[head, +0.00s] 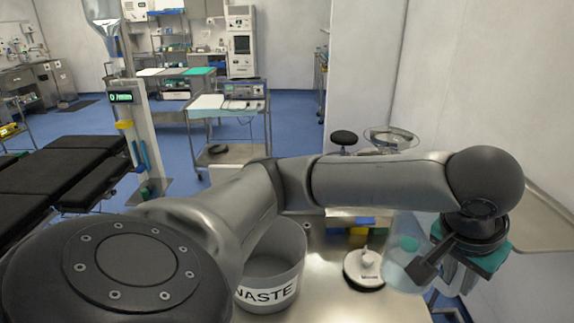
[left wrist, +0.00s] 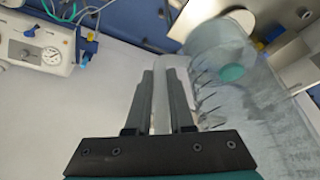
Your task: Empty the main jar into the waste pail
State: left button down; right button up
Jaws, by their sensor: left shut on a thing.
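The waste pail (head: 270,300) is a grey open pail labelled WASTE. It stands on the pale table in the lower middle of the head view, partly hidden by my left arm. A clear jar (head: 398,268) with a teal part in it is to the right, away from the pail. My left gripper (head: 428,266) is at the jar's right side and shut on it. In the left wrist view my fingers (left wrist: 160,95) have a thin clear strip between them, and the clear jar (left wrist: 215,45) shows beyond. Its contents and exact tilt are hard to tell. My right gripper is not seen.
A white round item (head: 365,268) on a dark base sits between pail and jar. Yellow and blue bins (head: 360,228) are behind it. A white device with a gauge (left wrist: 42,42) shows in the left wrist view. A wall is at right.

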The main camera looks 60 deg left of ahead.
aim_at(271, 280)
jog(key=l+u, duration=0.1)
jog(key=u, duration=0.3)
jog(key=l+u, duration=0.1)
jog(key=u, duration=0.65)
jog(key=l, duration=0.1)
